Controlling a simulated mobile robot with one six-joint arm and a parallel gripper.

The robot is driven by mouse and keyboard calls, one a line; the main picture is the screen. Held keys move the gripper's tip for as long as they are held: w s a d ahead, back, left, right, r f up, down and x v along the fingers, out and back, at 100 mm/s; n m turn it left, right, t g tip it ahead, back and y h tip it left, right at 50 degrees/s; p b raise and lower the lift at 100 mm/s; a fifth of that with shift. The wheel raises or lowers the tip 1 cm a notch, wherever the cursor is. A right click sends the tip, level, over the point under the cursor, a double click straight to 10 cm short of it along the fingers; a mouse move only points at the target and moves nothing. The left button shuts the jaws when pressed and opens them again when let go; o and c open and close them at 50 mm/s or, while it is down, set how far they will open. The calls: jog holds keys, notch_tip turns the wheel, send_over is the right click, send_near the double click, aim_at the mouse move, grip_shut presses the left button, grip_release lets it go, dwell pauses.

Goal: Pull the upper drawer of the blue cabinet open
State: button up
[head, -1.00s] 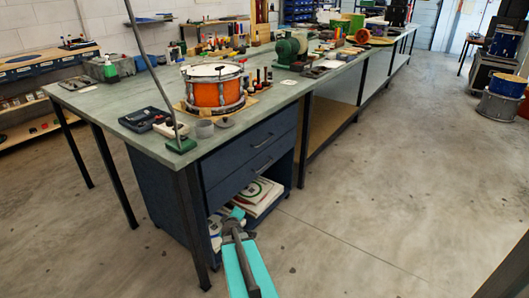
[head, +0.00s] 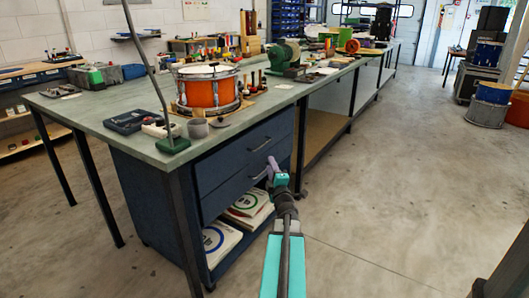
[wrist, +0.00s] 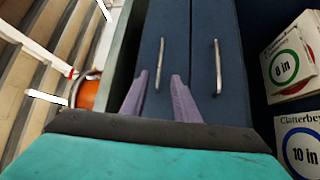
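The blue cabinet (head: 150,205) stands under the front end of the green bench. Its upper drawer (head: 232,152) appears shut, with a slim metal handle (head: 261,144). The lower drawer (head: 225,193) is below it and also appears shut. In the wrist view the picture is turned: the upper drawer's handle (wrist: 160,64) is left and the lower drawer's handle (wrist: 216,66) is right. My gripper (wrist: 160,75), with purple fingers, is open and empty. In that view the upper handle shows between the fingertips; I cannot tell any contact. My gripper (head: 273,166) also shows in front of the drawers.
An open shelf below the drawers holds white packages with round labels (head: 218,235). An orange drum (head: 209,90) and small tools stand on the bench top (head: 100,105). A dark bench leg (head: 183,230) is at the front corner.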

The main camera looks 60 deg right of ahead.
jog(key=shift+w+d, duration=0.1)
jog(key=shift+w, duration=0.05)
jog(key=b+x, duration=0.2)
jog(key=x, duration=1.1)
jog(key=shift+d, duration=0.25)
dwell(0.5)
jog(key=shift+w, duration=0.15)
grip_shut()
jog(key=shift+a, duration=0.15)
